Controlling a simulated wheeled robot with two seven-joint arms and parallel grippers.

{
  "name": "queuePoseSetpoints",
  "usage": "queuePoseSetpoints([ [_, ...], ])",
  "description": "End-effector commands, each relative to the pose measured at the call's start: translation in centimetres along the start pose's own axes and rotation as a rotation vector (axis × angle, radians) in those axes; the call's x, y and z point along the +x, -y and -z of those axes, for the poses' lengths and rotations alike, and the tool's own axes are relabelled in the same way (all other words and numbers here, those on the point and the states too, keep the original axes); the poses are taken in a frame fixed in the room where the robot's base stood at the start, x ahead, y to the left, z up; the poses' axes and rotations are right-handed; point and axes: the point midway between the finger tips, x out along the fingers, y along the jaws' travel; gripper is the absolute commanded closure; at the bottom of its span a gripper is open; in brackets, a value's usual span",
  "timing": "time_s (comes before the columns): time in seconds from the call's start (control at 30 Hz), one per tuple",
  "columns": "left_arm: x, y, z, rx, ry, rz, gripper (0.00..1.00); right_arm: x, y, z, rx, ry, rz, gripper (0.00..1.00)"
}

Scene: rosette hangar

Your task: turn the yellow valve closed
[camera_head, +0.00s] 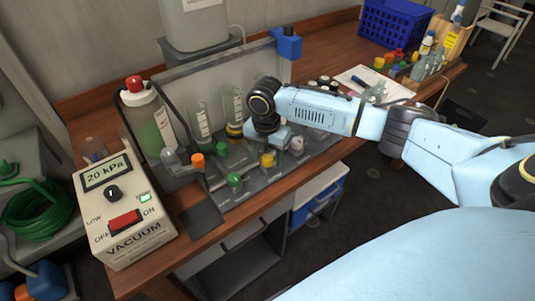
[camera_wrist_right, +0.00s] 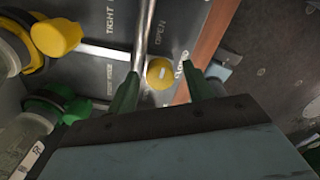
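The yellow valve (camera_head: 268,160) is a small round knob on the grey panel of the bench rig, beside a row of other coloured knobs. In the right wrist view the yellow valve (camera_wrist_right: 160,73) lies between my right gripper's (camera_wrist_right: 161,80) two green fingertips, with gaps on both sides. "OPEN" and "CLOSED" are printed on the panel near it. In the head view my right gripper (camera_head: 281,136) is just above and behind the knob; its fingers are mostly hidden there. It is open and empty. My left gripper is not in view.
Orange (camera_head: 197,161) and green (camera_head: 235,180) knobs stand left of the yellow one, a white knob (camera_head: 296,145) right. Glass bottles (camera_head: 200,120) stand behind. A vacuum box (camera_head: 120,215) reads 20 kPa at left. A blue crate (camera_head: 395,22) is at the far right.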

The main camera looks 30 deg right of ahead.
Motion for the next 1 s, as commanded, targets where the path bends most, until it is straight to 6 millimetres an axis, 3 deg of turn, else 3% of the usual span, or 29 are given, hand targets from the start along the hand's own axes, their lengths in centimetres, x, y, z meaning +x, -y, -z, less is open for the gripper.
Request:
queuePoseSetpoints([
  [0.03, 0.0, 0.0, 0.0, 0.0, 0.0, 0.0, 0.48, 0.0, 0.0, 0.0, 0.0, 0.0, 0.0, 0.56],
  [0.33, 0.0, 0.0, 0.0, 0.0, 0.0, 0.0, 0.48, 0.0, 0.0, 0.0, 0.0, 0.0, 0.001, 0.92],
  [0.67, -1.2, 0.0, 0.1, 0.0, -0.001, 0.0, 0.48, -0.3, 0.1, 0.0, 0.055, -0.003, 0.003, 0.92],
  [1.0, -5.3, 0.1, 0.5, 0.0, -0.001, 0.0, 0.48, -0.6, 0.1, 0.1, 0.3, -0.011, 0.004, 0.92],
])
